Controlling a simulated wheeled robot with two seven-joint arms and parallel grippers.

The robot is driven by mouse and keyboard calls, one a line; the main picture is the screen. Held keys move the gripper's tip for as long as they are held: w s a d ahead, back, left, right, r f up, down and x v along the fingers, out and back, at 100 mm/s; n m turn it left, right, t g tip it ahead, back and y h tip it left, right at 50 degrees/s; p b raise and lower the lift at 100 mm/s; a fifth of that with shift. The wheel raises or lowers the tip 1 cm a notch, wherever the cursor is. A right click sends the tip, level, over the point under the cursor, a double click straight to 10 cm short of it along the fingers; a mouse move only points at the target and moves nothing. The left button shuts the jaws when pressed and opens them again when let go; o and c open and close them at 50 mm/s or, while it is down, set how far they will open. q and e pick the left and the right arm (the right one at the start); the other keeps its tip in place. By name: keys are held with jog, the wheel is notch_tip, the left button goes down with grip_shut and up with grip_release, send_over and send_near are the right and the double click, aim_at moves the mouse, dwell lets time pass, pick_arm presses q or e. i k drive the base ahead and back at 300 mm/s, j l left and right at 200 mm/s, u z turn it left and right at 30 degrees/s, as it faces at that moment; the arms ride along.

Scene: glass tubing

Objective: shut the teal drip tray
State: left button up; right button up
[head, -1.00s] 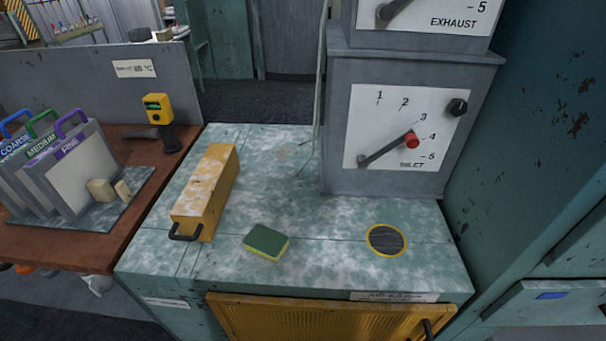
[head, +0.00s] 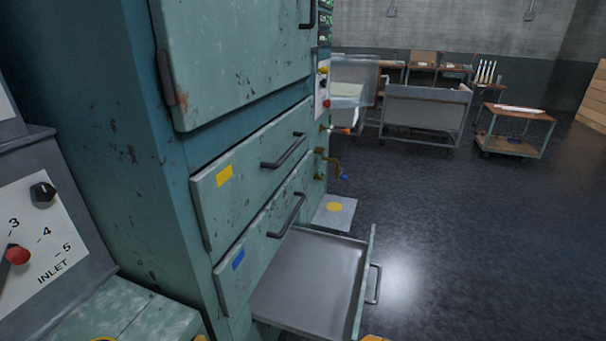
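The teal drip tray (head: 308,275) is the lowest pull-out of the teal cabinet and stands open. Its grey metal inside looks empty. Its teal front panel (head: 364,285) faces right and carries a dark bar handle (head: 374,284). The tray's near end runs close to the bottom edge of the view.
Above the tray, a drawer with a blue label (head: 238,260) and one with a yellow label (head: 224,176) look shut. The inlet gauge (head: 38,235) stands at left. Dark floor (head: 450,250) right of the tray is clear. Carts (head: 515,130) stand farther back.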

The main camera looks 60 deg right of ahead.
aim_at(313, 286)
jog(key=k+l+z, duration=0.1)
jog(key=z, duration=0.35)
jog(key=l+z, duration=0.1)
jog(key=z, duration=0.3)
jog(key=k+l+z, duration=0.15)
jog(key=z, duration=0.3)
jog(key=l+z, duration=0.15)
jog(key=z, duration=0.25)
jog(key=l+z, duration=0.15)
jog(key=z, duration=0.3)
jog(key=i+l, duration=0.1)
jog(key=i, duration=0.3)
jog(key=i+u, duration=0.1)
jog(key=i, duration=0.35)
